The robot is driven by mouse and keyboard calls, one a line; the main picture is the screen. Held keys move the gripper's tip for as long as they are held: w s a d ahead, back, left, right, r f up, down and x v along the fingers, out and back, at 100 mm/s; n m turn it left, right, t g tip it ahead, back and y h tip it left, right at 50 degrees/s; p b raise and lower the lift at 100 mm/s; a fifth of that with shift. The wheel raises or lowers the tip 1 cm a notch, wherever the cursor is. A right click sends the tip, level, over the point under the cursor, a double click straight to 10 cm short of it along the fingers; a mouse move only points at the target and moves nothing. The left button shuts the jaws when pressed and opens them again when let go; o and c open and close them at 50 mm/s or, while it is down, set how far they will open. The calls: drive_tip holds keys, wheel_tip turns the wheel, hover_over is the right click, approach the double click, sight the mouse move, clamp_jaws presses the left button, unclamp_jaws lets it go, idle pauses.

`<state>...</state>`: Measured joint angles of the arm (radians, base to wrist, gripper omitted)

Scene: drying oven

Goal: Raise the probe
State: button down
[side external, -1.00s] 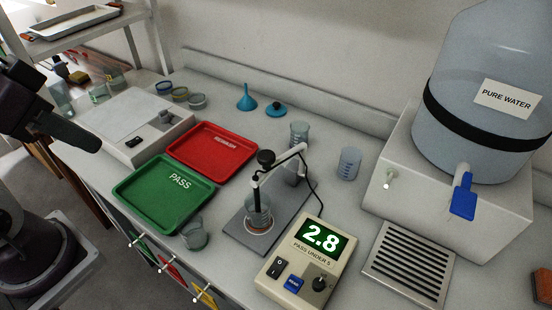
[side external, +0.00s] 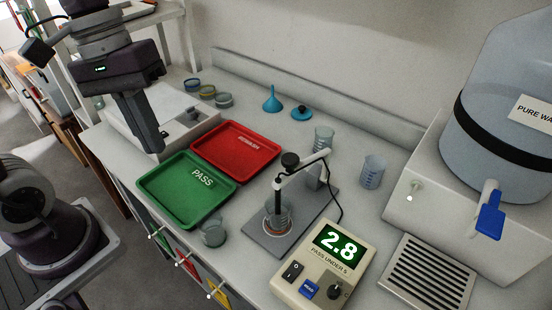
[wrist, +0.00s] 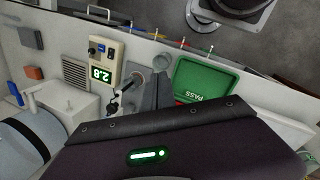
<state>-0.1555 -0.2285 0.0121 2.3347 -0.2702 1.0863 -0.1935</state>
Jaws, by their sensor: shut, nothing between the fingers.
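The meter (side external: 323,267) in front reads 2.8 in green, above the words PASS UNDER 5. My gripper (side external: 157,146) is shut and empty, pointing down near the white balance and left of the red tray, well away from the probe. In the wrist view my gripper (wrist: 165,88) partly covers the scene near the stand.
A green PASS tray (side external: 185,205) and a red tray (side external: 240,165) lie between my gripper and the stand. A glass beaker (side external: 213,234) stands in front of the green tray. Two more beakers stand behind and right of the stand. A large water bottle (side external: 510,110) is at right.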

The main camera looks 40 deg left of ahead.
drive_tip(key=w+a+f+n+g+h, duration=0.2)
drive_tip(key=w+a+f+n+h, duration=0.1)
drive_tip(key=w+f+n+h, duration=1.15)
drive_tip(key=w+d+r+n+y, duration=0.1)
drive_tip(key=d+r+n, duration=0.1)
drive_tip(key=d, duration=0.9)
drive_tip(key=shift+w+d+r+n, duration=0.15)
drive_tip(key=shift+d+r+n, duration=0.2)
drive_tip(key=shift+d+r, duration=0.1)
drive_tip(key=shift+y, duration=0.25)
drive_tip(key=w+r+n, duration=0.1)
drive_tip(key=w+n, duration=0.2)
drive_tip(key=w, duration=0.6)
drive_tip(key=w+r+n+g+h, duration=0.1)
drive_tip(key=w+n, duration=0.3)
drive_tip(key=w, duration=0.5)
drive_tip(key=shift+w+r, duration=0.25)
drive_tip(key=shift+r, duration=0.45)
